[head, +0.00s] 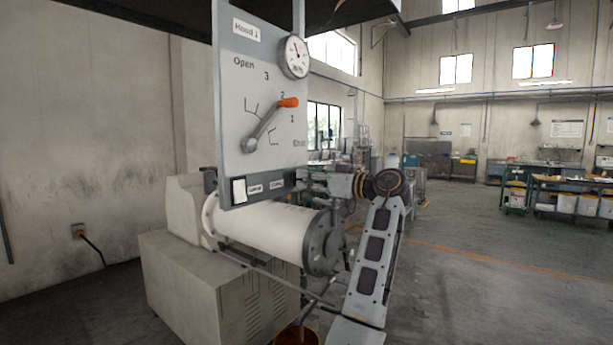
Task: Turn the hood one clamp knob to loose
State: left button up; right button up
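The hood one panel (230,90) is a grey upright plate labelled "Hood 1". Its lever (265,128) has an orange grip that points up and right, near the 2 on a scale from Open to Shut. I cannot make out a separate clamp knob; the panel's right edge and my gripper may hide it. My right gripper is not in view.
A round gauge (294,57) sits at the panel's upper right, and a white switch (239,190) at its lower left. A pale mill cylinder (270,228) on a beige cabinet (185,285) stands below. Carts (560,190) stand far right; the floor between is clear.

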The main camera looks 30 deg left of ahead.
pick_arm(q)
jog(key=shift+a, duration=0.7)
grip_shut()
